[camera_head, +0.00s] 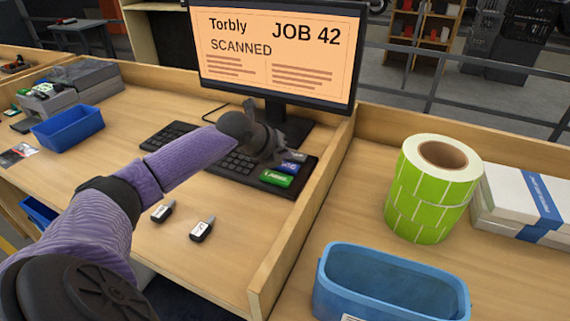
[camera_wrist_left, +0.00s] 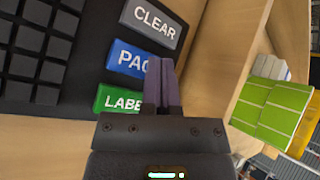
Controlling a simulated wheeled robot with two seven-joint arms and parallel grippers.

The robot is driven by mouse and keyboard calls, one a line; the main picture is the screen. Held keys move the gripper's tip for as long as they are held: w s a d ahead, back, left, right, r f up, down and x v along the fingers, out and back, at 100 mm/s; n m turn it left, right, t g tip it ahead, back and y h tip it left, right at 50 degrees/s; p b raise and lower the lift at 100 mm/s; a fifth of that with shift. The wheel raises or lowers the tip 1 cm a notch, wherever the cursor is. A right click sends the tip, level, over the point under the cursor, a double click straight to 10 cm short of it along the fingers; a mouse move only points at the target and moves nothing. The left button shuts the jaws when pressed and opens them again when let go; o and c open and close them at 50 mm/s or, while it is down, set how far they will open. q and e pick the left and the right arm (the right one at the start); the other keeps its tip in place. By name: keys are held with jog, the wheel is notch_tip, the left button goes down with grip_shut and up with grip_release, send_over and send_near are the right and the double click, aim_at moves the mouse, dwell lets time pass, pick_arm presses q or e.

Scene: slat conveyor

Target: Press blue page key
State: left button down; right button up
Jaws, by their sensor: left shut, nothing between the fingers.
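The blue page key (camera_head: 290,168) sits between a grey key and the green label key (camera_head: 276,180) at the right end of the black keyboard (camera_head: 240,166). In the left wrist view the blue key (camera_wrist_left: 126,59) shows "PAG", with its right end hidden behind my fingers. The grey key (camera_wrist_left: 152,22) reads "CLEAR". My left gripper (camera_wrist_left: 163,66) is shut and empty, its fingertips over the right end of the blue key; I cannot tell whether they touch it. In the head view my left gripper (camera_head: 276,150) is over the keyboard's right part. My right gripper is not in view.
The monitor (camera_head: 275,50) behind the keyboard reads "Torbly", "JOB 42" and "SCANNED". A wooden divider (camera_head: 305,215) stands right of the keyboard. Beyond it are a green label roll (camera_head: 410,210) and a blue bin (camera_head: 335,300). Two small dark key-like items (camera_head: 202,229) lie in front.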

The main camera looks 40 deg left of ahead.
pick_arm(q)
jog(key=shift+f, duration=0.15)
dwell(0.4)
jog(key=shift+f, duration=0.25)
